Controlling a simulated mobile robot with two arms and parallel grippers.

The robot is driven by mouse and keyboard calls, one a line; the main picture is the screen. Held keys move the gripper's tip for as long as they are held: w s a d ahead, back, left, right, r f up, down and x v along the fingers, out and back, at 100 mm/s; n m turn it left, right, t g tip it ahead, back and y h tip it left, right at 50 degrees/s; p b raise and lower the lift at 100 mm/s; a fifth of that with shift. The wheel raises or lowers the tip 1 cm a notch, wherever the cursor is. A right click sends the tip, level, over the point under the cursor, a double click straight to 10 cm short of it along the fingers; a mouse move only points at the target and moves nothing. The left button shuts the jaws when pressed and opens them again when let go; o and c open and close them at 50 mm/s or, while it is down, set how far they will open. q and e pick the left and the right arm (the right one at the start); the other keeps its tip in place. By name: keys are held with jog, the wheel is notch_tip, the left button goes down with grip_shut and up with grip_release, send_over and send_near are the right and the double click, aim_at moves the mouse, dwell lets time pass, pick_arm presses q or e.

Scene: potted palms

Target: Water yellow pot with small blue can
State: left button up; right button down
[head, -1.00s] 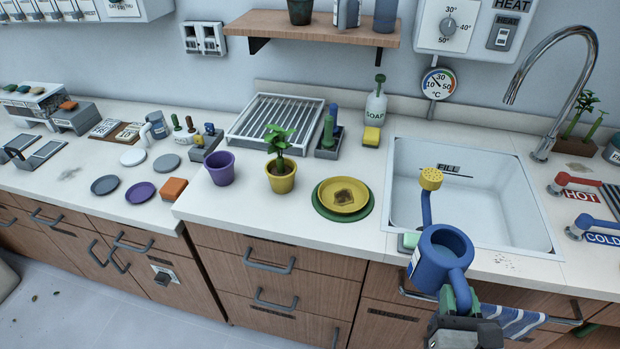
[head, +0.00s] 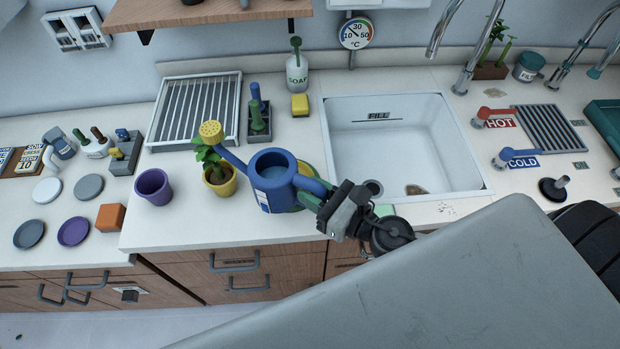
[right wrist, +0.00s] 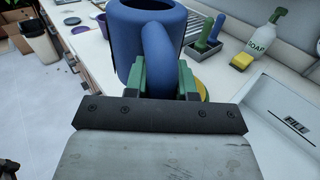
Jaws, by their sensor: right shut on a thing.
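The small blue can (head: 272,180) is held by its handle in my right gripper (head: 325,203), which is shut on it. The can has a yellow rose (head: 211,131) at the end of its spout, and the rose appears over the plant in the yellow pot (head: 221,184). The can looks nearly upright, with water-like pale blue visible inside. The yellow pot stands on the counter with a green leafy plant (head: 207,155) partly hidden by the rose. In the right wrist view the can (right wrist: 150,40) shows between the green fingers. My left gripper is out of view.
A purple pot (head: 153,188) stands left of the yellow pot. An orange block (head: 110,217) and plates lie farther left. A drying rack (head: 193,112) is behind. The white sink (head: 400,150) is to the right. Yellow and green saucers are mostly hidden behind the can.

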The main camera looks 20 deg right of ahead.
jog(key=f, duration=0.3)
jog(key=shift+d+f+g, duration=0.15)
jog(key=shift+d+g, duration=0.05)
jog(key=shift+g, duration=0.1)
jog(key=p, duration=0.3)
jog(key=shift+s+d+r+g+h, duration=0.15)
jog(key=shift+r+g+h, duration=0.15)
jog(key=shift+r+h, duration=0.1)
jog(key=p, duration=0.3)
jog(key=shift+s+d+f+h, duration=0.1)
jog(key=shift+h, duration=0.2)
jog(key=shift+s+f+g+p, duration=0.1)
jog(key=shift+f+g+p, duration=0.05)
jog(key=shift+g+p, duration=0.2)
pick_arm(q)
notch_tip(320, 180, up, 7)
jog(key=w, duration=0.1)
pick_arm(e)
jog(key=shift+f, duration=0.1)
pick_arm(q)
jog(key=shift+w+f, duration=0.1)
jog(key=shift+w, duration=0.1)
pick_arm(e)
jog(key=r+p, duration=0.1)
jog(key=p, duration=0.2)
jog(key=shift+s+d+g, duration=0.1)
jog(key=shift+g, duration=0.15)
jog(key=shift+f, duration=0.1)
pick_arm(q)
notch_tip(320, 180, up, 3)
